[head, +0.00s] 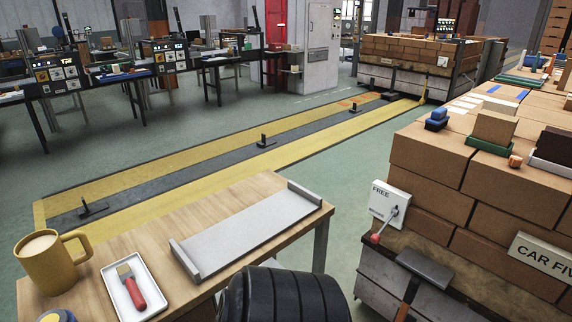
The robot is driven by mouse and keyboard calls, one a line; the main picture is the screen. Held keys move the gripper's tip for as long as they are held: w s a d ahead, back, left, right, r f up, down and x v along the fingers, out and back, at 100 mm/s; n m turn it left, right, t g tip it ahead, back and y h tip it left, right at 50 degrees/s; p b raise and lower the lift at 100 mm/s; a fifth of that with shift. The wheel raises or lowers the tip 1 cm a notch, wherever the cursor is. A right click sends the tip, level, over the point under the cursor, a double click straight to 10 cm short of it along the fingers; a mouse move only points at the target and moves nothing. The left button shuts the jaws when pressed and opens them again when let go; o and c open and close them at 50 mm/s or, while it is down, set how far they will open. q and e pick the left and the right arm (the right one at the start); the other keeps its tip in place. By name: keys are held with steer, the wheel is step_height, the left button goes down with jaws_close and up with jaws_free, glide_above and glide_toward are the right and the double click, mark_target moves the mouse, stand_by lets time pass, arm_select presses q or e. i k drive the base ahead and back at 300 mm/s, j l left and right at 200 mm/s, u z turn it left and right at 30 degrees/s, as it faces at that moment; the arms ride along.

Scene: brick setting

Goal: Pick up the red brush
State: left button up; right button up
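The red brush (134,290) lies in a small white tray (112,271) on a wooden table at the lower left. Its red handle points toward the front and its tan head points toward the back. Nothing touches the brush except the tray. Neither of my grippers can be made out in the head view. A black ribbed part at the bottom middle looks like one of my arm links and covers part of the table's front edge.
A yellow mug (51,266) with a light-brown drink stands left of the tray. A grey shallow tray (250,232) lies to the right. A blue and yellow object (58,316) is cut off at the bottom left. A brick-loaded cart (430,215) stands right of the table.

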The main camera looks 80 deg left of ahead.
mark_target(126, 275)
steer(key=u, duration=1.4)
steer(key=k+j+u, duration=0.1)
steer(key=u, duration=0.85)
steer(key=j+u, duration=0.1)
steer(key=u, duration=1.25)
